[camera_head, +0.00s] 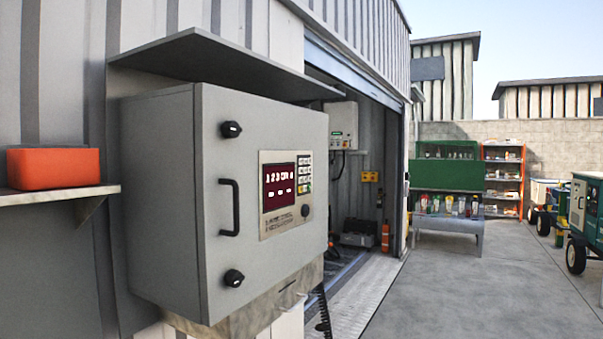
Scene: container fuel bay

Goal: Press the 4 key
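A grey metal cabinet (170,215) hangs on the container wall and fills the left middle of the view, its door shut. On its door sits a beige control panel (275,232) with a dark red display (279,187) showing white characters, too small to read surely. A small keypad (305,173) with several pale keys is right of the display. The key labels are too small to read, so I cannot tell which is the 4 key. Neither of my grippers shows in this view.
The door has a black handle (230,207) and two black latches. A flat canopy (220,62) juts out above the cabinet. A red box (54,168) stands on a shelf at the left. A black coiled cable (323,312) hangs below.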

